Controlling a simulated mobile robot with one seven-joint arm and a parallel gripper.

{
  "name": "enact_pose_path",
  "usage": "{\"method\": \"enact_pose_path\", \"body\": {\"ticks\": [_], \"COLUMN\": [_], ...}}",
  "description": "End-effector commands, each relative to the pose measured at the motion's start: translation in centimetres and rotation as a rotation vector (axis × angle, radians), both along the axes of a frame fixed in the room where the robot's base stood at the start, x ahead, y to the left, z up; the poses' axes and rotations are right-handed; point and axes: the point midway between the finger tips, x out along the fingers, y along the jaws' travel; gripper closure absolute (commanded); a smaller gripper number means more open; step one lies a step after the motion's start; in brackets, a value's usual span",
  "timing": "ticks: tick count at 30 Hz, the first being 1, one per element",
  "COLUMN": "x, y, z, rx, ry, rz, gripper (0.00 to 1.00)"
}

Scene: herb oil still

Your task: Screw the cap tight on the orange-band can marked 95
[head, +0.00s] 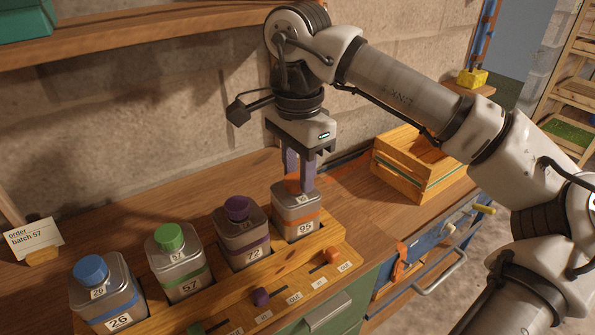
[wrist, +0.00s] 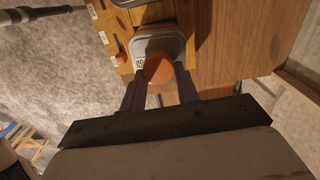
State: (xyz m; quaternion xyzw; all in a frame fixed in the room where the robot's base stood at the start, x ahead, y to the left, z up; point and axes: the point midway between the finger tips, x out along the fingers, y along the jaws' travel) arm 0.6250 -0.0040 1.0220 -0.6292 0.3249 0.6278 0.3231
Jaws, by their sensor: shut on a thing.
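The orange-band can marked 95 (head: 298,222) stands upright at the right end of a row of cans in a wooden rack. Its orange cap (head: 292,184) sits at the can's top, partly hidden by a finger. My gripper (head: 301,186) points straight down over this can, with its fingers shut on the orange cap. In the wrist view the orange cap (wrist: 158,69) shows between the two fingers (wrist: 158,82), above the can's grey top (wrist: 165,42). I cannot tell how tightly the cap is seated.
Cans with purple (head: 241,240), green (head: 178,263) and blue (head: 105,293) caps stand to the left in the rack (head: 325,248). Coloured knobs, including an orange one (head: 333,255), sit along its front. A wooden crate (head: 420,165) stands at right. An order card (head: 33,238) reads batch 57.

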Motion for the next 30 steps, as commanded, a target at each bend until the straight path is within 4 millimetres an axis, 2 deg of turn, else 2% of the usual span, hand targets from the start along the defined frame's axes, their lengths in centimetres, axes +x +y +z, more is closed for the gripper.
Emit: {"method": "enact_pose_path", "body": {"ticks": [3, 7, 16, 17, 21, 23, 30], "x": [-0.01, -0.02, -0.11, -0.11, -0.11, -0.09, -0.06], "y": [0.14, 0.27, 0.51, 0.52, 0.44, 0.37, 0.24], "z": [-0.11, -0.09, -0.03, -0.03, -0.03, -0.03, -0.02], "rx": [0.004, 0.007, 0.011, 0.011, 0.009, 0.008, 0.005], "ry": [0.000, -0.001, 0.002, 0.003, 0.002, 0.002, 0.000], "rz": [-0.167, -0.297, -0.339, -0.338, -0.338, -0.339, -0.340], "gripper": [1.00, 1.00, 1.00, 0.68, 0.50, 0.45, 0.45]}}
